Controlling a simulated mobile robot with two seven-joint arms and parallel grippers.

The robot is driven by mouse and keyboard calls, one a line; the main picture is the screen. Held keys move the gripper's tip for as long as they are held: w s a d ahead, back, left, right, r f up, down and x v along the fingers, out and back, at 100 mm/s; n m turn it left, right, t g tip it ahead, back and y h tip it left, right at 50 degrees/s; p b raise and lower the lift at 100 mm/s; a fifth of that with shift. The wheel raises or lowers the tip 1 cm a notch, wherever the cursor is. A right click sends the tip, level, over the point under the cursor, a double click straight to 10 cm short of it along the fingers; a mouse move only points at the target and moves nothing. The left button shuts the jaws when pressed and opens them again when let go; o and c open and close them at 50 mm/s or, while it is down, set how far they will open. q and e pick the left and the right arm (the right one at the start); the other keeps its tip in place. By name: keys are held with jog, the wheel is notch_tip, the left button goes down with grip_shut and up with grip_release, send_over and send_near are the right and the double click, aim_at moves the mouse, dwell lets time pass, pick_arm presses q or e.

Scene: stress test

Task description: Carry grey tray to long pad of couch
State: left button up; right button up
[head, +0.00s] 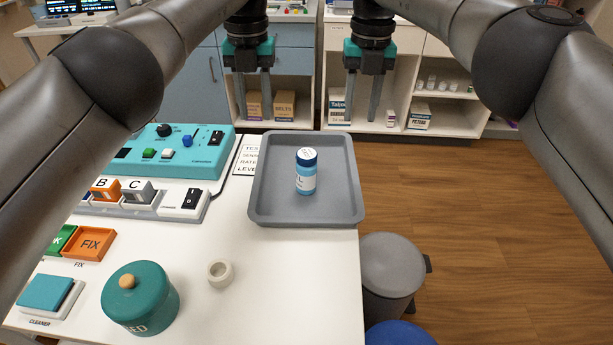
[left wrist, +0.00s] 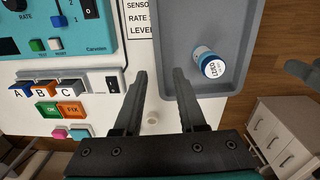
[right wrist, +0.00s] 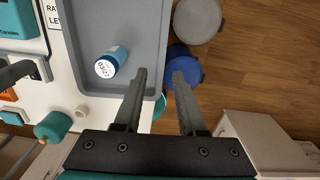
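The grey tray (head: 262,208) lies flat on the white table at its right edge, with a blue-and-white bottle (head: 306,172) standing in it. The tray also shows in the left wrist view (left wrist: 182,52) and the right wrist view (right wrist: 140,40). My left gripper (head: 256,118) is open and empty, high above the tray's far left side. My right gripper (head: 361,120) is open and empty, high above the tray's far right side. Neither gripper touches the tray. No couch or long pad is in view.
Left of the tray stand a teal console (head: 180,150) and a row of lettered blocks. A teal lidded pot (head: 140,298) and a small white ring (head: 220,273) stand nearer. A grey bin (head: 392,266) and a blue round thing (head: 400,333) stand beside the table. Wooden floor is open at right.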

aim_at(351, 170)
pick_arm(q)
notch_tip(351, 170, down, 15)
jog(key=shift+a+r, duration=0.1)
pick_arm(e)
notch_tip(351, 170, down, 15)
jog(key=shift+a+r, duration=0.1)
pick_arm(q)
grip_shut()
pick_arm(e)
grip_shut()
dwell(1.0)
